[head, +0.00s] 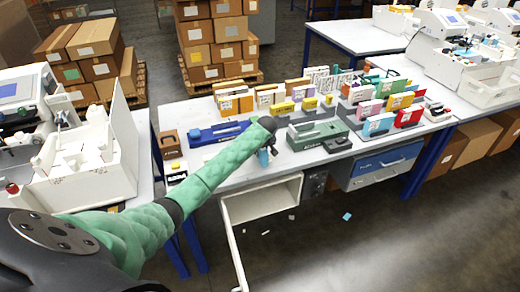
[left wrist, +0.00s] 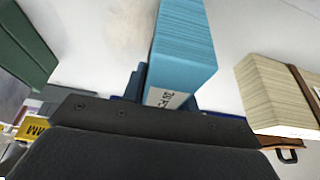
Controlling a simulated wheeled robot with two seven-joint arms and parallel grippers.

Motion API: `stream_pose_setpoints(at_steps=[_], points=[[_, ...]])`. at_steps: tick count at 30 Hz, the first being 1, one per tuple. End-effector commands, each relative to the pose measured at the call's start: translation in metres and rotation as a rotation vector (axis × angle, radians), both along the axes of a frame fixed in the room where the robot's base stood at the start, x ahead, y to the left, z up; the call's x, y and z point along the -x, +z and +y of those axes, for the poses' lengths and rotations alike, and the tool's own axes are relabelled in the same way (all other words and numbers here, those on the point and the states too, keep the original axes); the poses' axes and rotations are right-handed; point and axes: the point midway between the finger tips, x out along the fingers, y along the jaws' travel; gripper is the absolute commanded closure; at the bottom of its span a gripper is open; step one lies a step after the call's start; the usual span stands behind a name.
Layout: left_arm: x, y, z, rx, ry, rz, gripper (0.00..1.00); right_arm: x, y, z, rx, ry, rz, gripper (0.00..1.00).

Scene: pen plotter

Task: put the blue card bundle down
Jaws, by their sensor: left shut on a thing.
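The blue card bundle (left wrist: 183,45) is a thick light-blue stack with a white printed label at its lower end. In the left wrist view it stands out from the dark gripper body, and the fingers are mostly hidden. In the head view a small part of the bundle (head: 263,158) shows below my left gripper (head: 266,150), at the front edge of the white table (head: 225,175). My left gripper is shut on the bundle. I cannot tell whether the bundle touches the tabletop. My right gripper is not in view.
A blue tool (head: 215,133) and a green one (head: 318,134) flank the gripper. Card bundles and colored boxes (head: 375,105) crowd the table's back and right. A cabinet (head: 262,200) hangs open below. A tan bundle (left wrist: 272,92) is at right in the wrist view.

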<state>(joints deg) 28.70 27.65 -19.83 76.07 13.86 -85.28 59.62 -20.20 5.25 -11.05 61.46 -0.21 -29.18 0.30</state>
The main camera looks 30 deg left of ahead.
Motion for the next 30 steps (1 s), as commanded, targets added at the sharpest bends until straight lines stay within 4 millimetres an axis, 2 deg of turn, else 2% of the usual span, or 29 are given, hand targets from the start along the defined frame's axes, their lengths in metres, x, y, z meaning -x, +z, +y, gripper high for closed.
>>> stream_pose_setpoints(at_steps=[3, 4, 7, 16, 20, 24, 30], points=[[0.000, -0.002, 0.000, 0.000, 0.000, 0.000, 0.97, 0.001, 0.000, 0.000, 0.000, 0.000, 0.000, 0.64], [0.000, -0.002, 0.000, 0.000, 0.000, 0.000, 0.69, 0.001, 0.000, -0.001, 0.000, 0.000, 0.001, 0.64], [0.000, -0.002, 0.000, 0.000, 0.000, 0.000, 0.49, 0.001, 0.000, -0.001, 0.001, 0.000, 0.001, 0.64], [0.000, -0.001, 0.000, 0.000, 0.000, 0.000, 0.49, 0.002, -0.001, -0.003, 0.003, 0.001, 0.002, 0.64], [0.001, 0.005, -0.002, 0.000, -0.001, -0.002, 0.49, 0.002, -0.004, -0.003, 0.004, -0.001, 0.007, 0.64], [0.006, 0.023, -0.008, 0.001, -0.002, -0.002, 0.49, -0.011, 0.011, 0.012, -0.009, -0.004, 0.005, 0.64], [0.016, 0.059, -0.020, 0.000, -0.002, -0.003, 0.49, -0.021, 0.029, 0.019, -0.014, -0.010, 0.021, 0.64]])
